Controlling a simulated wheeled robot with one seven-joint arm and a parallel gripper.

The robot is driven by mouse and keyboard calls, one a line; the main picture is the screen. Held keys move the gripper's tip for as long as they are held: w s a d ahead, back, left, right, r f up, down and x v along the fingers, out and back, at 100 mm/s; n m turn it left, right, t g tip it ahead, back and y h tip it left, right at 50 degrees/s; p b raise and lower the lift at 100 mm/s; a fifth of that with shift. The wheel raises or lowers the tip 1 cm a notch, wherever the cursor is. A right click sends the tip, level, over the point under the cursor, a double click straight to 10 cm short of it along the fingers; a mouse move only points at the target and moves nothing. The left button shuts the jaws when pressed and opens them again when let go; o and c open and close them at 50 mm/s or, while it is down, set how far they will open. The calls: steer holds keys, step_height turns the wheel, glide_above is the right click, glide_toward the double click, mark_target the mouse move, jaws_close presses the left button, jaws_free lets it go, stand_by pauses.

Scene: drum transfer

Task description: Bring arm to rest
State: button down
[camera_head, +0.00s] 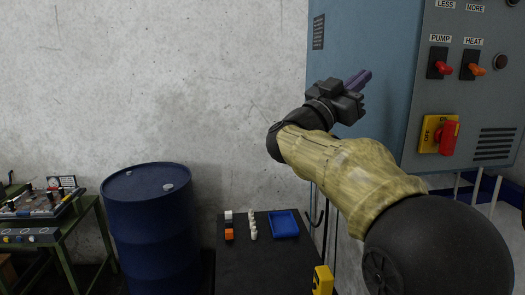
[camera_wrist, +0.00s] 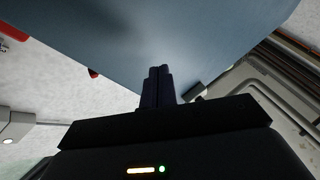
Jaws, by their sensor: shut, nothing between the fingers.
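My gripper (camera_head: 361,80) is raised at the upper middle of the head view, in front of the blue-grey cabinet (camera_head: 365,60). Its dark purple fingers are together and hold nothing. My arm reaches up to it from the lower right. In the wrist view the shut fingers (camera_wrist: 158,72) show at the centre, with the cabinet's blue surface (camera_wrist: 170,35) behind them. I cannot tell how far the fingertips are from the cabinet.
A control panel (camera_head: 475,90) with red and orange switches is at the right. A blue drum (camera_head: 150,235) stands at the lower left beside a green workbench (camera_head: 75,220). A dark table (camera_head: 255,270) carries a blue tray (camera_head: 284,224) and small blocks. The pale wall (camera_head: 150,80) side is open.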

steer(key=w+a+f+n+t+y, duration=0.2)
steer(key=w+f+n+t+y, duration=0.15)
steer(key=f+n+y, duration=0.3)
steer(key=w+a+f+n+t+y, duration=0.3)
steer(key=f+n+t+y, duration=0.2)
steer(key=f+y, duration=0.15)
step_height(320, 180, down, 13)
steer(key=s+a+n+g+y, duration=0.1)
steer(key=a+n+g+y, duration=0.1)
steer(key=n+g+y, duration=0.3)
steer(key=s+d+f+m+g+y, duration=0.1)
steer(key=s+f+g, duration=1.1)
steer(key=s+f, duration=1.5)
steer(key=shift+d+m+g+y+b, duration=0.35)
steer(key=shift+m+y, duration=0.3)
steer(key=shift+y, duration=0.45)
